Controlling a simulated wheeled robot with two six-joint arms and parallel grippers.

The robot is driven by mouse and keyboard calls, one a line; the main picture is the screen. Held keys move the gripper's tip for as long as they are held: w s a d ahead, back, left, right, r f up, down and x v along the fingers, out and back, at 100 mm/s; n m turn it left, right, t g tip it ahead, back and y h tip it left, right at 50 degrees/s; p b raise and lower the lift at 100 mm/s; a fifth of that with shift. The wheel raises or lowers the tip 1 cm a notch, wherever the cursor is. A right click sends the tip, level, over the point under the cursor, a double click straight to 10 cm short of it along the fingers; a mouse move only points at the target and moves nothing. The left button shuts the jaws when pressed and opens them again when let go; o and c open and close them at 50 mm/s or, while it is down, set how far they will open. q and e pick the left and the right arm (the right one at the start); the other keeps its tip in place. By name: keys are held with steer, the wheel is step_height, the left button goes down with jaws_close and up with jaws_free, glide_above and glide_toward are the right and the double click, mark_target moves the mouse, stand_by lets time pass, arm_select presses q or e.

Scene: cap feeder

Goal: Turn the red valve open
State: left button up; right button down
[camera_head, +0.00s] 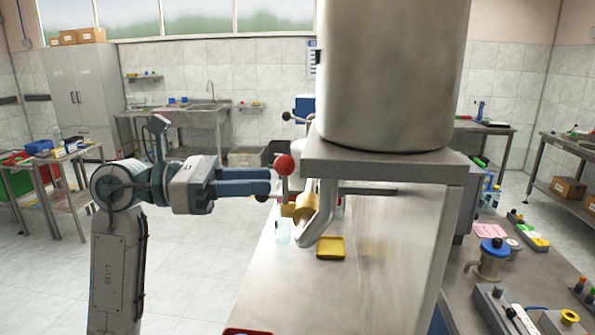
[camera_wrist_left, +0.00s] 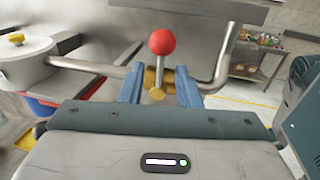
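The red valve has a red ball knob (camera_head: 284,164) on a thin metal lever that stands upright. The knob also shows in the left wrist view (camera_wrist_left: 162,42). The lever rises from a brass valve body (camera_head: 304,208) on a bent steel pipe (camera_head: 321,220) under the tank stand. My left gripper (camera_head: 270,184) reaches in from the left, with its fingertips close to the lever just below the knob. In the left wrist view its two blue fingers (camera_wrist_left: 158,85) are spread, with the lever between them in the picture. I cannot tell whether they touch it. My right gripper is out of view.
A large steel tank (camera_head: 392,70) stands on a metal stand (camera_head: 385,165) right of the valve. A translucent cup (camera_head: 283,233) stands below the valve. A yellow tray (camera_head: 330,246) lies on the steel table (camera_head: 290,300). The floor left of the table is clear.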

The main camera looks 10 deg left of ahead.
mark_target(288, 174)
arm_select(q)
steer(key=d, duration=0.1)
steer(key=d+p, duration=0.1)
steer(key=d, duration=0.1)
steer(key=w+d+p, duration=0.1)
steer(key=d, duration=0.1)
steer(key=shift+d+r, duration=0.1)
steer(key=shift+d, duration=0.1)
steer(key=shift+w+d, duration=0.1)
steer(key=shift+d, duration=0.6)
steer(key=c, duration=0.5)
jaws_close()
